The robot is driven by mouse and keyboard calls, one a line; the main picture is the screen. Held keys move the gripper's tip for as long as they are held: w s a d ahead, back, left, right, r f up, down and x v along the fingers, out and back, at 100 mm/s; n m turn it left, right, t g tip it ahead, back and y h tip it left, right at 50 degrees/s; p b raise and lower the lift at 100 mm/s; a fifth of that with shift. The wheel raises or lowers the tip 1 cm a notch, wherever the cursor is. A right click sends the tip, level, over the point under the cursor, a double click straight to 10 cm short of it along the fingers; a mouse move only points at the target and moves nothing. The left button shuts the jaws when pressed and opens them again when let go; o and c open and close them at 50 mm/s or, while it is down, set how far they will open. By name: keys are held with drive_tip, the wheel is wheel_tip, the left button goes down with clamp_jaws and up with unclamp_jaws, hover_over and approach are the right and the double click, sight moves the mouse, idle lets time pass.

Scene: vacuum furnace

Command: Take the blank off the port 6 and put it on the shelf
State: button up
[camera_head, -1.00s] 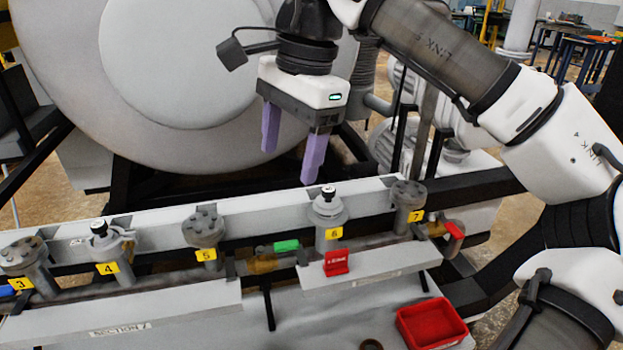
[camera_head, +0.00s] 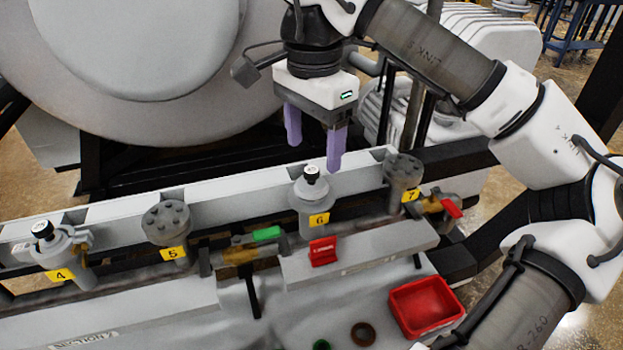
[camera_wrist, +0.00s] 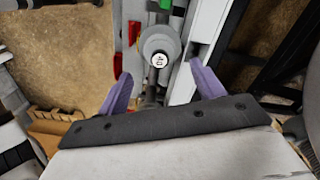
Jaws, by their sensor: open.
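Port 6 (camera_head: 313,222) is a grey upright stub with a yellow "6" label, on the pipe manifold. On its top sits the blank (camera_head: 311,183), a grey cap with a black knob; it also shows in the wrist view (camera_wrist: 158,46), with a white-topped knob. My gripper (camera_head: 314,158) is open and empty, its two purple fingers pointing down. It is above and slightly behind port 6 in the head view. In the wrist view the blank lies ahead of my gripper (camera_wrist: 161,82), roughly centred between the fingertips. I cannot make out the shelf for certain.
Port 7 (camera_head: 403,180) with a bolted cap stands right of port 6, and port 5 (camera_head: 167,226) stands left. A red tag (camera_head: 323,251) is in front of port 6. A red tray (camera_head: 425,306) and a brown ring (camera_head: 362,334) lie in front. A green valve handle (camera_head: 266,234) is at left.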

sight(312, 170)
drive_tip(key=shift+a+f+p, duration=0.1)
drive_tip(key=shift+f+p, duration=0.3)
drive_tip(key=shift+f, duration=2.25)
drive_tip(key=c, duration=1.1)
drive_tip(key=shift+r+p, duration=1.8)
drive_tip(key=shift+r, duration=8.25)
